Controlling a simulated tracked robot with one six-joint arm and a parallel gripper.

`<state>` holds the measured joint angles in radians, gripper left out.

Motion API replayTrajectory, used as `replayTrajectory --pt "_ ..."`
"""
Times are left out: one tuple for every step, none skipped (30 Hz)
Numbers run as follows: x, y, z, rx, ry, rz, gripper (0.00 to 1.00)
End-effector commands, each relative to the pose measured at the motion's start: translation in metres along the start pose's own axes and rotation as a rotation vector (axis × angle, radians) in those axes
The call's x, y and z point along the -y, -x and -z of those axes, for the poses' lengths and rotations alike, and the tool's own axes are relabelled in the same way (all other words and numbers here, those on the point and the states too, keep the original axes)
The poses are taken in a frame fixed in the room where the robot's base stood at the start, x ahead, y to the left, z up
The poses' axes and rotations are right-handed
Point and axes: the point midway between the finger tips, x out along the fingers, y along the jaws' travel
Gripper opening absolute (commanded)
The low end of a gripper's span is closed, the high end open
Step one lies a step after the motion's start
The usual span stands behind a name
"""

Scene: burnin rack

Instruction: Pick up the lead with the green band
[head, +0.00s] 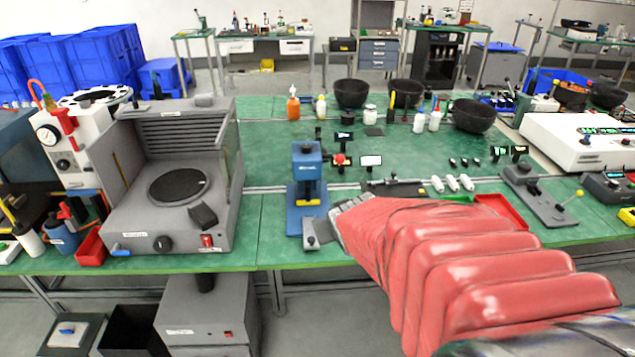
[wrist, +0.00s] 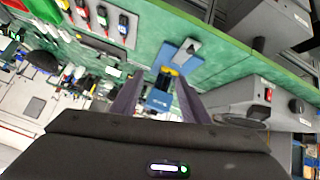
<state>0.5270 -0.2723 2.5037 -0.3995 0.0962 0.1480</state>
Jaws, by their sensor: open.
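My gripper (wrist: 155,84) is open, with its two dark fingers apart and nothing seen between them. Beyond the fingers stands the blue press (wrist: 159,98), which also shows in the head view (head: 306,188). Several small dark lead-like pieces with coloured marks (wrist: 102,19) lie in a row at the upper left of the wrist view, to the left of the fingers and apart from them. I cannot tell which one has a green band. In the head view my red-sleeved arm covers part of the bench, and my fingers cannot be made out.
A grey machine with a round plate (head: 179,186) stands left of the press. Red tray (head: 502,208), white cylinders (head: 452,183) and a grey lever fixture (head: 538,195) are right of it. Black bowls (head: 351,93) stand at the back.

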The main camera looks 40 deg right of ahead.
Motion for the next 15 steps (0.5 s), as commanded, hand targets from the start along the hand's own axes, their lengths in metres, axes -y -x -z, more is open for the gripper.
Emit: replayTrajectory --pt "-0.014 -0.013 -0.005 -0.005 -0.013 -0.016 0.41" --pt "-0.022 -0.019 -0.007 -0.015 -0.017 -0.021 0.41" --pt "-0.032 -0.027 -0.009 -0.027 -0.023 -0.029 0.41" --pt "-0.041 -0.033 -0.011 -0.037 -0.027 -0.042 0.41" --pt "-0.048 -0.039 -0.013 -0.048 -0.032 -0.049 0.41" --pt "-0.058 -0.046 -0.016 -0.062 -0.036 -0.055 0.41" --pt "-0.064 -0.051 -0.019 -0.071 -0.041 -0.058 0.41" --pt "-0.071 -0.056 -0.023 -0.08 -0.047 -0.061 0.41" --pt "-0.08 -0.063 -0.027 -0.093 -0.053 -0.063 0.41" --pt "-0.086 -0.067 -0.03 -0.104 -0.059 -0.065 0.41" --pt "-0.092 -0.072 -0.035 -0.114 -0.065 -0.065 0.41" --pt "-0.1 -0.077 -0.04 -0.127 -0.074 -0.065 0.41" --pt "-0.106 -0.081 -0.044 -0.138 -0.082 -0.066 0.41" --pt "-0.112 -0.084 -0.049 -0.148 -0.088 -0.065 0.41" --pt "-0.119 -0.089 -0.055 -0.164 -0.099 -0.064 0.41"
